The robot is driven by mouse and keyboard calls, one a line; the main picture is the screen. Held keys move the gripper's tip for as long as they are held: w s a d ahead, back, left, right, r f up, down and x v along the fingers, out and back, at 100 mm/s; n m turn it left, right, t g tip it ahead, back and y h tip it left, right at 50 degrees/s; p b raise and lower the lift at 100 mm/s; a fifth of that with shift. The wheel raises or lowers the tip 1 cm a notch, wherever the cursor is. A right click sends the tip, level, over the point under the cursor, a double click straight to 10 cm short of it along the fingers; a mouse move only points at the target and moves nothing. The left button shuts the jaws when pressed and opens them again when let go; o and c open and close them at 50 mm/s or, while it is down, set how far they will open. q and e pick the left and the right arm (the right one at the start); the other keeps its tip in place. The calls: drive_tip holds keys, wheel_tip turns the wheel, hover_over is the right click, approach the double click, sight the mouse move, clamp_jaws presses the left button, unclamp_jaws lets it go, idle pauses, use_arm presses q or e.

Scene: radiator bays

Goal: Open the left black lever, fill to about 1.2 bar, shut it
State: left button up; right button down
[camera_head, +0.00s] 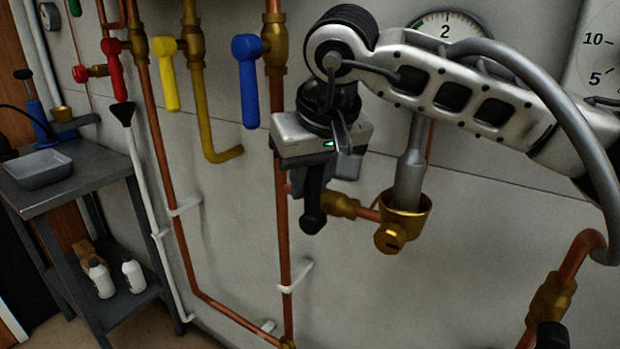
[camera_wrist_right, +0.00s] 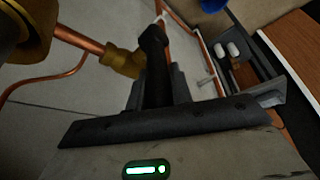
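The left black lever (camera_head: 313,207) hangs down from a brass valve (camera_head: 341,205) on a short copper pipe in the head view. My right gripper (camera_head: 318,165) is at this lever and hides its upper part. In the right wrist view the lever (camera_wrist_right: 156,65) stands between the two dark fingers (camera_wrist_right: 160,92), which lie close on both sides with no clear gap. A round gauge (camera_head: 446,24) shows a 2, but my arm covers most of it and its reading is hidden. My left gripper is not in view.
Red (camera_head: 114,68), yellow (camera_head: 166,72) and blue (camera_head: 246,80) levers hang on pipes at left. Another black lever (camera_head: 552,336) is at the lower right edge. A second gauge (camera_head: 600,60) is cut off at right. A dark metal table (camera_head: 80,170) stands at left.

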drive_tip(key=shift+w+a+r+h+p, duration=0.1)
drive_tip(key=shift+a+r+h+p, duration=0.2)
drive_tip(key=shift+p, duration=0.8)
drive_tip(key=shift+w+r+g+h+p, duration=0.15)
drive_tip(key=shift+g+h+p, duration=0.2)
drive_tip(key=shift+p, duration=0.55)
use_arm(q)
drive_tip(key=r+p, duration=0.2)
drive_tip(key=p, duration=0.1)
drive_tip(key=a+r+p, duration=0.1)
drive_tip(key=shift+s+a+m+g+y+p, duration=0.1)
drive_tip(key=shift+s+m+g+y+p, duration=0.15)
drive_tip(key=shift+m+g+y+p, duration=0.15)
use_arm(e)
drive_tip(key=shift+w+a+f+g+h, duration=0.45)
drive_tip(key=shift+a+f+g+h, duration=0.25)
drive_tip(key=shift+g+h, duration=0.3)
